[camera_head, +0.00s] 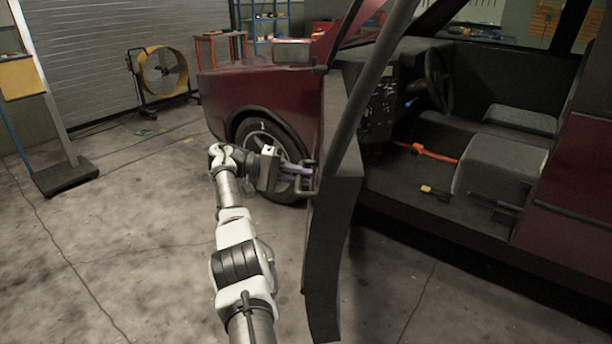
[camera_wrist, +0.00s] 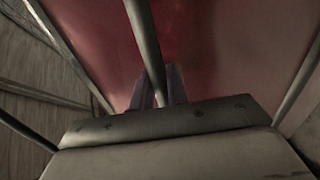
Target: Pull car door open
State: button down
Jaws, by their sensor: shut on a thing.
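The dark red car (camera_head: 260,95) has its door (camera_head: 332,245) standing wide open. I see the door nearly edge-on, its dark frame rising above, and the cabin beside it is exposed. My gripper (camera_head: 302,176) is at the outer side of the door, shut on the door handle (camera_head: 314,181). In the wrist view the handle (camera_wrist: 146,45) is a grey bar passing between the fingertips of my gripper (camera_wrist: 160,90). The red door panel (camera_wrist: 215,45) lies behind it. The fingers' exact contact with the bar is partly hidden by the gripper body.
Inside the cabin are a steering wheel (camera_head: 438,80), a grey seat (camera_head: 505,165) and an orange bar (camera_head: 427,152). The front wheel (camera_head: 262,140) is just beyond my gripper. A yellow fan (camera_head: 162,72) and a post base (camera_head: 66,177) stand left.

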dwell(0.4)
jog(key=c, duration=1.4)
grip_release()
jog(key=shift+c, duration=0.2)
